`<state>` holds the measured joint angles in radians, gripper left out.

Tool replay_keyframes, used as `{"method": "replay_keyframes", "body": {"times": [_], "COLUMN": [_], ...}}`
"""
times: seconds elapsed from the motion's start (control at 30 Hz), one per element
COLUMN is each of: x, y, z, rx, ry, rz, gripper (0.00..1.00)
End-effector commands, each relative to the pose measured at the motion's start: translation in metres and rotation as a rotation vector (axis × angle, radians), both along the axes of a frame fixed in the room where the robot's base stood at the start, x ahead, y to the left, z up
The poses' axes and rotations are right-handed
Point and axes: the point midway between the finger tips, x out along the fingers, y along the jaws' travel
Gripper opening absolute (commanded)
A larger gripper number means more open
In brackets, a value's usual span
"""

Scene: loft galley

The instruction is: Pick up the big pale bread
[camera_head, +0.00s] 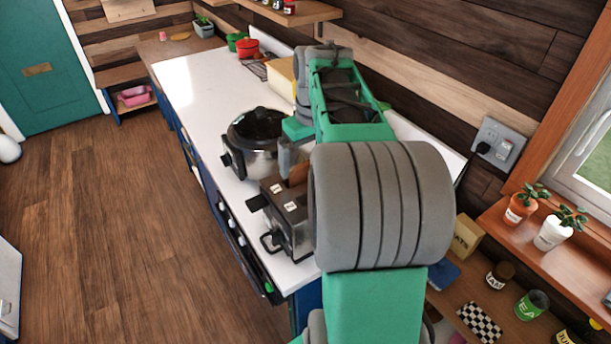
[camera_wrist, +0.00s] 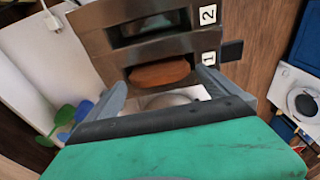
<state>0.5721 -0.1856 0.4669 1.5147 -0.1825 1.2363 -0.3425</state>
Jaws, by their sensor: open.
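A metal toaster (camera_head: 284,213) stands on the white counter, partly hidden by my arm in the head view. In the wrist view the toaster (camera_wrist: 125,57) has two slots marked 1 and 2. An orange-brown bread slice (camera_wrist: 160,73) sits in slot 1; its edge also shows in the head view (camera_head: 298,175). Slot 2 looks dark, with no bread clearly visible. My gripper (camera_wrist: 162,80) is open, its fingers either side of slot 1's end, apparently not holding anything. A pale rounded shape (camera_wrist: 170,100) shows between the fingers; I cannot tell whether it is bread.
A pot with a black lid (camera_head: 256,135) stands beside the toaster. A cream block (camera_head: 281,78), a red pot (camera_head: 247,48) and a green pot (camera_head: 235,40) are farther back. The counter (camera_head: 200,85) is clear at left. A shelf with jars (camera_head: 499,275) is at right.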

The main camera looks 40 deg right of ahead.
Motion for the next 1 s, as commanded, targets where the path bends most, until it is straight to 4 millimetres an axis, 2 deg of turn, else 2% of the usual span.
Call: {"method": "replay_keyframes", "body": {"times": [0.13, 0.37, 1.0], "x": [0.002, 0.002, 0.002], "y": [0.000, -0.002, -0.002], "z": [-0.019, -0.022, -0.021], "rx": [0.000, -0.002, -0.002], "ry": [0.001, -0.001, -0.001], "rz": [-0.001, -0.004, -0.003], "gripper": [1.00, 0.99, 0.47]}}
